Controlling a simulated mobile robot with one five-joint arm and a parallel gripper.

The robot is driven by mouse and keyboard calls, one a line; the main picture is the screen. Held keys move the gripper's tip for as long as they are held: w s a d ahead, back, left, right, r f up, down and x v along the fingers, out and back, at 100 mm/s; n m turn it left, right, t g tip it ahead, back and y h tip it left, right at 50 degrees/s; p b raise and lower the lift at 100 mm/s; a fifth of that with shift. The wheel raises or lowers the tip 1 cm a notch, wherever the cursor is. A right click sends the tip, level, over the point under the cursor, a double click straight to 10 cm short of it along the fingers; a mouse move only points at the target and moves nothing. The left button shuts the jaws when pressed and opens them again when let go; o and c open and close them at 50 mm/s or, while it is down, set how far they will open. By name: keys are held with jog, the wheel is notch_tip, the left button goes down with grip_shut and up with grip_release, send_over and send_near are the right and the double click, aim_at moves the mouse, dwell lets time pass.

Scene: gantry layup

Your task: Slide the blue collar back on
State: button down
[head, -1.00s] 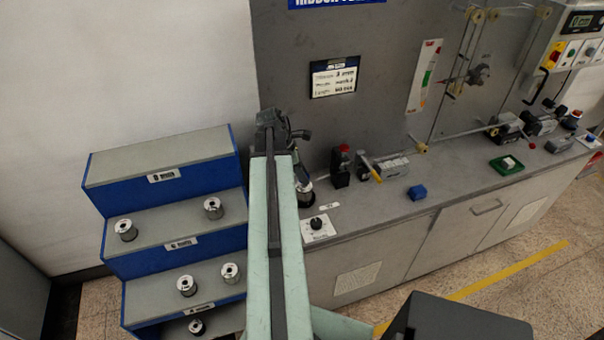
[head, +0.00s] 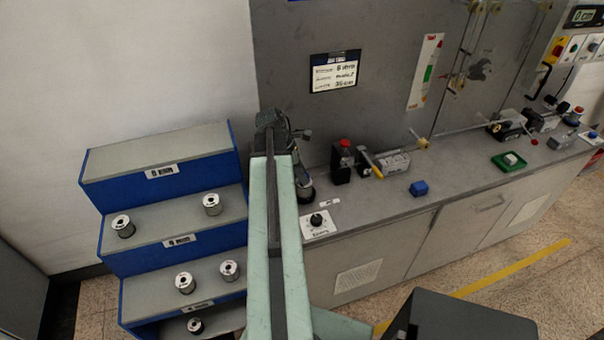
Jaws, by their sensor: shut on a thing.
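A small blue block-like piece (head: 418,188) lies on the grey bench top, right of my arm; I cannot tell whether it is the collar. My gripper (head: 302,178) points down at the bench's left end, partly hidden behind my arm. It is shut on a dark piece with a silver ring (head: 306,192), low at the bench top. The fingertips are too small to make out, and I cannot tell whether the piece touches the bench.
A blue stepped rack (head: 160,185) with several silver spools stands left. A dial plate (head: 317,224) is close to the gripper. A black block with a red top (head: 343,160), a yellow-handled clamp (head: 371,165) and a green tray (head: 509,162) occupy the bench. Its front strip has free room.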

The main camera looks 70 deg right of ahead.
jog(key=shift+f, duration=0.3)
jog(key=c, duration=0.9)
grip_release()
jog(key=shift+r, duration=0.1)
jog(key=p+v, duration=0.7)
jog(key=shift+w+r, duration=0.1)
jog(key=shift+r, duration=0.2)
